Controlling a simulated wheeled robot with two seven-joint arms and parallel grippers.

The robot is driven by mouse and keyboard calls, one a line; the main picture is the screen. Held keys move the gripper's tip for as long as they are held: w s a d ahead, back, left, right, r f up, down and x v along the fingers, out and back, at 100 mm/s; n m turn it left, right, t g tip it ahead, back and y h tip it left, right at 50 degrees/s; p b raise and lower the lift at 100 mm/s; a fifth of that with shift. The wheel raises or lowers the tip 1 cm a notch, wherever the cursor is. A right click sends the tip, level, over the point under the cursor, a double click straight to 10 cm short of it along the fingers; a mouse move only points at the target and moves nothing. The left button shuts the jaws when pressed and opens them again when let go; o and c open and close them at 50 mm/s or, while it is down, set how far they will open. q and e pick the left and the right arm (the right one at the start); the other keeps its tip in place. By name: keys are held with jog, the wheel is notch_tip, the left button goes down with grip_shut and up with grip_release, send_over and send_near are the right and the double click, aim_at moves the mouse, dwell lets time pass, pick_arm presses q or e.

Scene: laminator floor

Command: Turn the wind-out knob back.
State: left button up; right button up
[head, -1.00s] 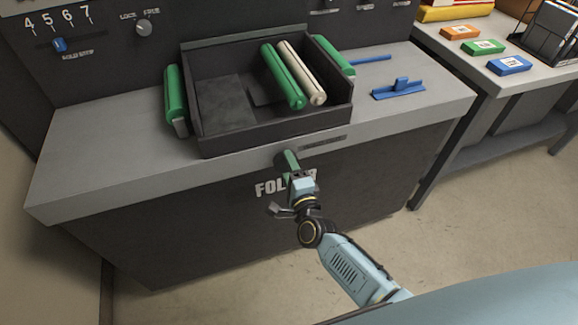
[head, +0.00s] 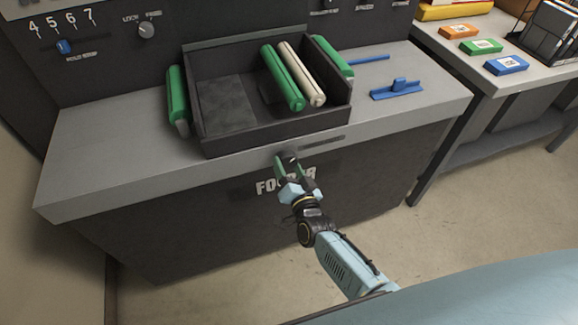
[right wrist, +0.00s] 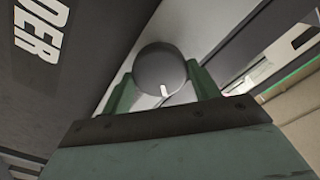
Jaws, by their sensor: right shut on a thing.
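The wind-out knob (head: 289,156) is a dark round knob on the front of the machine, just under the counter edge and above the FOLDER lettering. In the right wrist view the knob (right wrist: 160,72) is a grey disc with a short white mark low on its face. My right gripper (head: 290,164) is shut on the knob, with one green finger on each side of it. Its fingers also show in the right wrist view (right wrist: 163,84). The head view shows the gripper partly covering the lettering. My left gripper is not in view.
A dark tray (head: 203,128) on the counter holds green and cream rollers (head: 302,73). A blue part (head: 397,90) lies to its right. A LOCK/FREE knob (head: 147,30) and a blue slider (head: 65,47) are on the back panel. Open floor (head: 470,225) lies to the right.

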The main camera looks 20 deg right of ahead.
jog(key=n, duration=0.4)
jog(key=shift+n+p, duration=0.3)
jog(key=shift+p, duration=0.05)
jog(key=shift+n, duration=1.6)
jog(key=o, duration=1)
jog(key=shift+c, duration=0.2)
jog(key=shift+s, duration=0.1)
jog(key=s+p, duration=0.2)
jog(key=s, duration=1.1)
jog(key=shift+d, duration=0.2)
jog(key=shift+s, duration=0.1)
